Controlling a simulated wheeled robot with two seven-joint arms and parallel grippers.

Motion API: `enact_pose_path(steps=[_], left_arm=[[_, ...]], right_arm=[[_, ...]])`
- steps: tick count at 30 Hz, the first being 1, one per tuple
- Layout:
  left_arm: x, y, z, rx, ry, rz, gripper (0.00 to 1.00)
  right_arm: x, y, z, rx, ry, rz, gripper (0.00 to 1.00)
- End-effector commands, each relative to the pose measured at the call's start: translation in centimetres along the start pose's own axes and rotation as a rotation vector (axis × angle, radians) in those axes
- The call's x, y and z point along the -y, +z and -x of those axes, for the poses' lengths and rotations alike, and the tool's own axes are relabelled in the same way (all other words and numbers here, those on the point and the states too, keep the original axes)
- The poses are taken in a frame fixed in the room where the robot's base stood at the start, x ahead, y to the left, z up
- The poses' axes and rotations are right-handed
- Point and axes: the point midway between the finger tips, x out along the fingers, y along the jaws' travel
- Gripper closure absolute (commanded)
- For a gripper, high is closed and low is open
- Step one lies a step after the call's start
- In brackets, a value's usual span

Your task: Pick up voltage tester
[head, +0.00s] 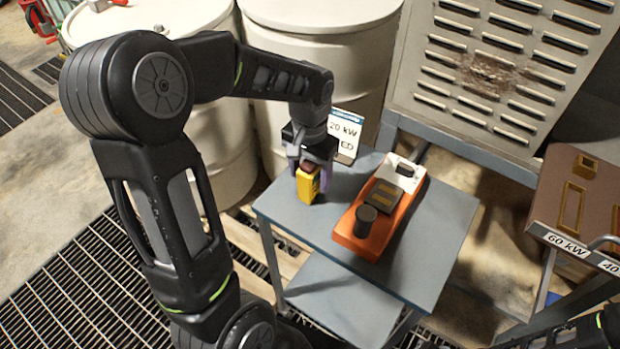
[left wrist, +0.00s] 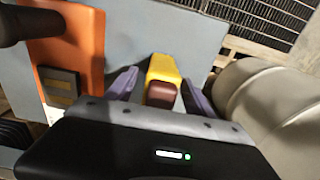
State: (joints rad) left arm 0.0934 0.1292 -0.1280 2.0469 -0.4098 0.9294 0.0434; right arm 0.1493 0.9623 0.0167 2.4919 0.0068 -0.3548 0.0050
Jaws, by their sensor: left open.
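The voltage tester (head: 307,186) is a small yellow block with a dark red part at its top. It stands on the grey-blue table (head: 425,245) near the table's left corner. My left gripper (head: 312,177) is over it, with its purple fingers on either side. In the left wrist view the tester (left wrist: 163,72) lies between the two open fingers of the left gripper (left wrist: 160,88), with a gap visible on each side. The tester's lower part is partly hidden by the gripper in that view. My right gripper does not show.
A "20 kW" sign (head: 345,133) stands behind. White drums (head: 325,45) are close behind the table. A brown case (head: 580,200) is at right.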

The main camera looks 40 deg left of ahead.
Motion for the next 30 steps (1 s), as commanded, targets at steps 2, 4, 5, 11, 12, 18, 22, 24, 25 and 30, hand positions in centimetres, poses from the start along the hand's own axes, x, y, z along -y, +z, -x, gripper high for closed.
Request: enact_pose_path(steps=[2,4,5,11,12,18,22,24,25,30], left_arm=[[0.00,-0.01,0.02,0.000,0.000,0.000,0.38],[0.00,-0.01,0.02,0.000,0.000,0.000,0.38],[0.00,-0.01,0.03,0.000,0.000,0.000,0.38],[0.00,-0.01,0.03,0.000,0.000,0.000,0.52],[0.00,-0.01,0.03,0.000,0.000,0.000,0.55],[0.00,-0.01,0.03,0.000,0.000,0.000,0.72],[0.00,0.00,0.03,0.000,0.000,0.000,0.82],[0.00,0.00,0.03,0.000,0.000,0.000,0.88],[0.00,0.00,0.03,0.000,0.000,0.000,0.91],[0.00,0.00,0.03,0.000,0.000,0.000,1.00]], right_arm=[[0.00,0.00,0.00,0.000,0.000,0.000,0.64],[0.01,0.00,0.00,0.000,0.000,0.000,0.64],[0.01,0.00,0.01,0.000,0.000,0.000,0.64],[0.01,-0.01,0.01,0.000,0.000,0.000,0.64],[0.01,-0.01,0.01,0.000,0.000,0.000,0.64],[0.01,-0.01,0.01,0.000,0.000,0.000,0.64],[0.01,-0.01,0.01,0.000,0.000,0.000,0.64],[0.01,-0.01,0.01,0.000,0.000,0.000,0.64],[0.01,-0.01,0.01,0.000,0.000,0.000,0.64],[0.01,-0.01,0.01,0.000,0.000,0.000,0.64]])
